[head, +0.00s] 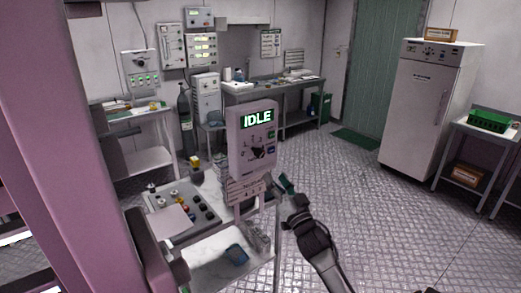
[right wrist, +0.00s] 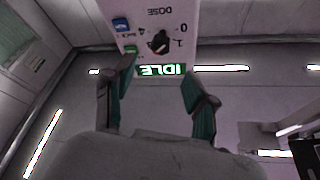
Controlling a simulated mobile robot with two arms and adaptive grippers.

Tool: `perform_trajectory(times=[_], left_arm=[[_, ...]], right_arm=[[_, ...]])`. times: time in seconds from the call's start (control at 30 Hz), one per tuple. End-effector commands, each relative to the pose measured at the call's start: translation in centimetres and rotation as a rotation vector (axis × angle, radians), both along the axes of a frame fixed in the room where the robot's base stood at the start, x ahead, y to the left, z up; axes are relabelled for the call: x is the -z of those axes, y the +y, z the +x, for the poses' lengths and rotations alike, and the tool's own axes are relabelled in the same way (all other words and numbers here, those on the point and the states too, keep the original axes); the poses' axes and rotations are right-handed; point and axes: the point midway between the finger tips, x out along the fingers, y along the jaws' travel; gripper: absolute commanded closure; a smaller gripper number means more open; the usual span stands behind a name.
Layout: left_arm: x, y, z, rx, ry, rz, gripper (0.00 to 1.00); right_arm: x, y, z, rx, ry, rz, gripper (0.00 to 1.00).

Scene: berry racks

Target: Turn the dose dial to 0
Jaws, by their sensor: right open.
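The dose dial (right wrist: 159,43) is a dark knob on the face of a pale control box (head: 241,149) with a lit IDLE display (head: 257,118). The right wrist view shows the box upside down, with the marks 0 and 1 beside the dial; the pointer's exact setting is too small to read. In the head view the dial (head: 257,153) sits below the display. My right gripper (right wrist: 158,74) is open and empty, its green-tipped fingers apart and short of the dial. In the head view it (head: 287,186) is low and right of the box. My left gripper is not in view.
A white cabinet (head: 428,110) stands at the right. The floor between is clear.

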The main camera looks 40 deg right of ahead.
Motion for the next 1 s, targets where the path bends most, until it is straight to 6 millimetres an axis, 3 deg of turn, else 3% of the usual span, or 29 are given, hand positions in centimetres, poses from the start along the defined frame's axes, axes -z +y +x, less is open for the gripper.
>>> perform_trajectory(times=[0.03, 0.3, 0.5, 0.7, 1.0], left_arm=[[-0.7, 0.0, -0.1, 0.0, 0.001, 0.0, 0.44], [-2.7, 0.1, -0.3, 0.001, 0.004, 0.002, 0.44], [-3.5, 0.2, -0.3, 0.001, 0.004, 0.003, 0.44], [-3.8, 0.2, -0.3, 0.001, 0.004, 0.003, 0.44], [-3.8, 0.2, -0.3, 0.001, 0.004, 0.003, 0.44]], right_arm=[[-0.9, -0.3, 1.0, 0.001, -0.003, -0.002, 0.44], [-2.9, -1.8, 6.3, 0.001, -0.001, -0.001, 0.44], [-3.8, -2.7, 9.1, 0.001, 0.0, 0.0, 0.44], [-4.0, -2.9, 10.3, 0.001, 0.003, -0.001, 0.44], [-4.0, -3.0, 10.4, 0.001, 0.003, -0.001, 0.47]])
